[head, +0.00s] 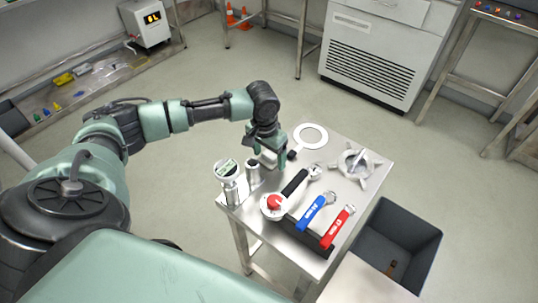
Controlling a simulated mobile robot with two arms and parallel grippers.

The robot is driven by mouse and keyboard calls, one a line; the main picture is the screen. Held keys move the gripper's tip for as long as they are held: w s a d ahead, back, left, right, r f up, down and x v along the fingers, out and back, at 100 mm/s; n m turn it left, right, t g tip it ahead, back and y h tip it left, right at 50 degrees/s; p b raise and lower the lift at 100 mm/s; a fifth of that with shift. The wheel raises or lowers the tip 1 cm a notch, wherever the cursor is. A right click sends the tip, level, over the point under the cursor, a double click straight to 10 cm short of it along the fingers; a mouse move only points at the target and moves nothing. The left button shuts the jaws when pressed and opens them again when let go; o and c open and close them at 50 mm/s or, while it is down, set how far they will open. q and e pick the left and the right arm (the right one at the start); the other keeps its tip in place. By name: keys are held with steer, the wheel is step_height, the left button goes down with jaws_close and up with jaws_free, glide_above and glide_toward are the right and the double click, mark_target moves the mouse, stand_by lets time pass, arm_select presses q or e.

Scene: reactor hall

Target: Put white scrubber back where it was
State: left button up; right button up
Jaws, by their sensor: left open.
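My left gripper (269,158) is open over the back left part of a small metal table (222,202), with its fingers pointing down. No object shows clearly between its fingers. A silver cylinder with a dark top (253,173) stands just left of and in front of the fingers. A canister with a white and green round top (228,171) stands upright farther left, near the table's left corner. I cannot tell for sure which thing is the white scrubber; this canister may be it. My right gripper is out of view.
A grey bin (425,240) stands to the right.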

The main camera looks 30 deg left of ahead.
mark_target(266, 163)
arm_select(q)
step_height(266, 163, up, 12)
steer(key=s, duration=0.1)
steer(key=shift+s, duration=0.2)
steer(key=shift+a, duration=0.1)
stand_by(0.5)
